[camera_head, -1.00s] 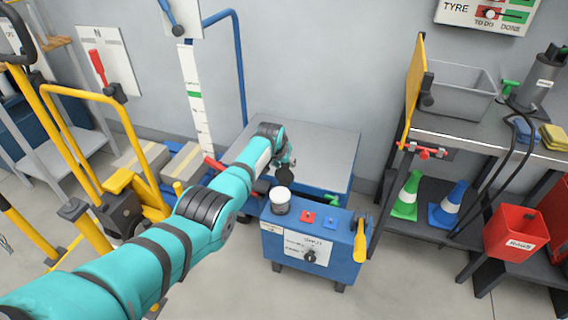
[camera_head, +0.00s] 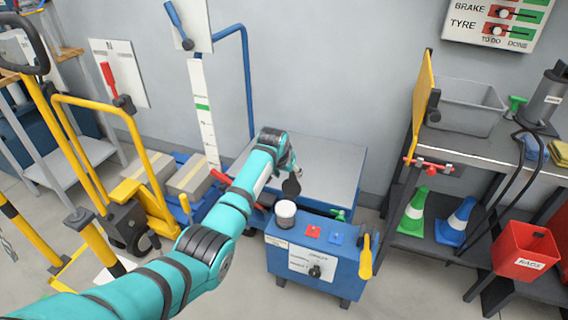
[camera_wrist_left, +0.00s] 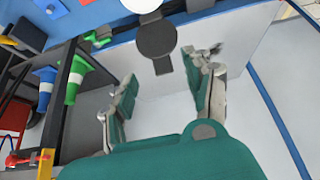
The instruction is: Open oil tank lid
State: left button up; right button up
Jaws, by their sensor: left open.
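The oil tank is a blue box (camera_head: 315,266) low in front of the wall. A short dark filler neck with a white top (camera_head: 286,210) stands on its upper left. The round black lid (camera_head: 291,187) is tilted up behind the neck, so it looks open. In the left wrist view the lid (camera_wrist_left: 156,39) shows as a dark disc with a small tab pointing toward my fingers. My left gripper (camera_head: 291,166) is just behind the lid. In the left wrist view its fingers (camera_wrist_left: 163,80) are apart and empty, with the lid beyond the tips. My right gripper is out of view.
A grey-topped blue table (camera_head: 325,165) stands behind the tank. A yellow hand truck (camera_head: 130,190) with boxes is at left. A dark shelf with cones (camera_head: 412,212) and a red rags bin (camera_head: 522,250) is at right. The floor between tank and shelf is clear.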

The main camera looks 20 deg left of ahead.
pick_arm(q)
jog(key=v, duration=0.7)
jog(key=shift+r, duration=0.1)
